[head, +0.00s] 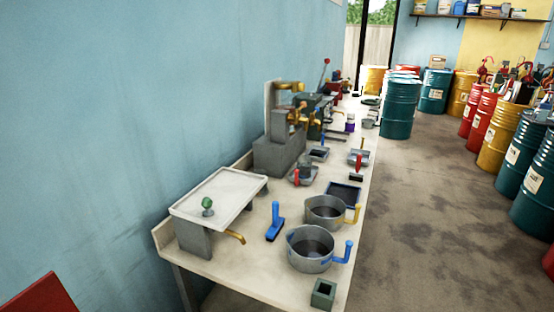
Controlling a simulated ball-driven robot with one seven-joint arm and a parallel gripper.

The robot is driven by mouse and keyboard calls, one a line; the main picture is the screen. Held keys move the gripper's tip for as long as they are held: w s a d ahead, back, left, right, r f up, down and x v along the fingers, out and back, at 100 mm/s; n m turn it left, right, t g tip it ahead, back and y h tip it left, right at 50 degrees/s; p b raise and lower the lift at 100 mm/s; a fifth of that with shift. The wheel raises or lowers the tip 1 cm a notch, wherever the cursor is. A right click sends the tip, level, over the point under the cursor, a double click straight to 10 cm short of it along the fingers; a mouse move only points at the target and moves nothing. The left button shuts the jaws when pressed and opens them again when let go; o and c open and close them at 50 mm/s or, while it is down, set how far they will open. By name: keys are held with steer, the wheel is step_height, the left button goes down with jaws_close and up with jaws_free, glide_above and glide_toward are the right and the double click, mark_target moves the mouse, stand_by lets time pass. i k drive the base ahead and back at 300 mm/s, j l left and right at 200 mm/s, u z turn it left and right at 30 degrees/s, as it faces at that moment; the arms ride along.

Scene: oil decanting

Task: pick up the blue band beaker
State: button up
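A grey beaker with a blue handle and traces of blue on its side (309,262) stands upright near the front end of the workbench. Its handle points right, toward the bench's open edge. It looks dark inside; I cannot tell whether it holds liquid. A similar grey beaker with a yellow handle (325,218) stands just behind it. My gripper is not in view.
The bench (262,277) runs along the blue wall. A blue-handled tool (275,228) lies left of the beakers, and a raised white tray (218,194) stands farther left. A small green square container (323,293) is in front. Drums (401,108) stand beyond open floor (420,230).

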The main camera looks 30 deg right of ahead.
mark_target(304, 162)
steer(key=i+l+u, duration=0.1)
steer(key=l, duration=0.3)
steer(key=i+l+u, duration=0.1)
steer(key=l, duration=0.35)
steer(key=i+l+u, duration=0.1)
steer(key=i+l, duration=0.15)
steer(key=l, duration=0.2)
steer(key=i+l+u, duration=0.1)
steer(key=l, duration=0.35)
steer(key=i+l+u, duration=0.1)
steer(key=l, duration=0.35)
steer(key=i+l+u, duration=0.1)
steer(key=l, duration=0.35)
